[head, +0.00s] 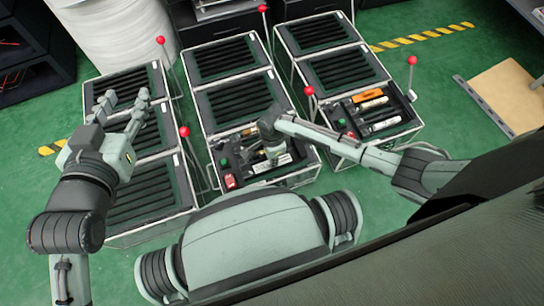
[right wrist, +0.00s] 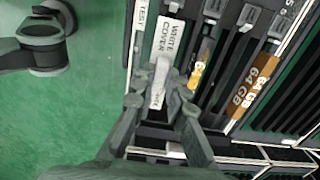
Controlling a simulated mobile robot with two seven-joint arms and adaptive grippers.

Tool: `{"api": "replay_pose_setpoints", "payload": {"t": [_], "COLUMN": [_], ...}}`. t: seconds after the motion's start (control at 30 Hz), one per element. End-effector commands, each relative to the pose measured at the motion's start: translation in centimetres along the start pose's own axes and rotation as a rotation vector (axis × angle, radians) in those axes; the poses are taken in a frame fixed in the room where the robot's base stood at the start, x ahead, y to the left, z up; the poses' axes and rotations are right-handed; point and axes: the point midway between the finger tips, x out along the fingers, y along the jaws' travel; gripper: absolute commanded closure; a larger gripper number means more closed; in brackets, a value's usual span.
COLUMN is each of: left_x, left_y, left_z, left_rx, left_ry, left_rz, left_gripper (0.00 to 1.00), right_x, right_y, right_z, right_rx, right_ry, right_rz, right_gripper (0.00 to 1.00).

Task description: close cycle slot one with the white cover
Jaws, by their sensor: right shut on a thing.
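My right gripper (head: 270,152) points down over the front bay of the middle rack (head: 240,105). In the right wrist view its fingers (right wrist: 162,100) are shut on a narrow white strip labelled WHITE COVER (right wrist: 170,40). The strip sits in line with the neighbouring labelled modules, and its lower part is partly hidden by the fingers. My left gripper (head: 125,97) is open and empty above the left rack (head: 150,185). I cannot tell which bay is cycle slot one.
Beside the cover are a TEST strip (right wrist: 140,22) and brown-labelled 64 GB modules (right wrist: 250,88). The right rack (head: 340,70) holds an orange piece (head: 367,96) and white pieces. Red-knobbed levers (head: 309,91) stand beside the racks.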

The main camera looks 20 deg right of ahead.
Motion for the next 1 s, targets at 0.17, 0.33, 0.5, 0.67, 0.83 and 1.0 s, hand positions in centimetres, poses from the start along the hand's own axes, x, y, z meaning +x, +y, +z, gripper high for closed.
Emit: {"api": "replay_pose_setpoints", "payload": {"t": [0.17, 0.33, 0.5, 0.67, 0.83, 1.0], "left_x": [0.1, 0.2, 0.2, 0.2, 0.2, 0.2], "left_y": [0.0, 0.0, 0.0, 0.0, 0.0, 0.0], "left_z": [0.3, 0.5, 0.6, 0.6, 0.6, 0.6], "left_rx": [0.0, 0.0, 0.0, 0.0, 0.0, 0.0], "left_ry": [0.0, 0.0, 0.0, 0.0, 0.0, 0.0], "left_rz": [0.0, 0.0, 0.0, 0.0, 0.0, 0.0], "left_gripper": [0.6, 0.6, 0.6, 0.6, 0.6, 0.6], "right_x": [0.6, 1.0, 1.1, 1.1, 1.1, 0.7], "right_y": [0.0, 0.1, 0.1, 0.0, 0.0, 0.0], "right_z": [0.0, 0.0, 0.1, 0.0, 0.0, 0.1], "right_rx": [0.0, 0.0, 0.0, 0.0, 0.0, -0.001], "right_ry": [0.0, -0.001, -0.001, -0.001, 0.0, -0.001], "right_rz": [0.0, 0.001, 0.001, 0.001, 0.001, 0.0], "right_gripper": [1.0, 1.0, 0.8, 0.63, 0.63, 0.63]}}
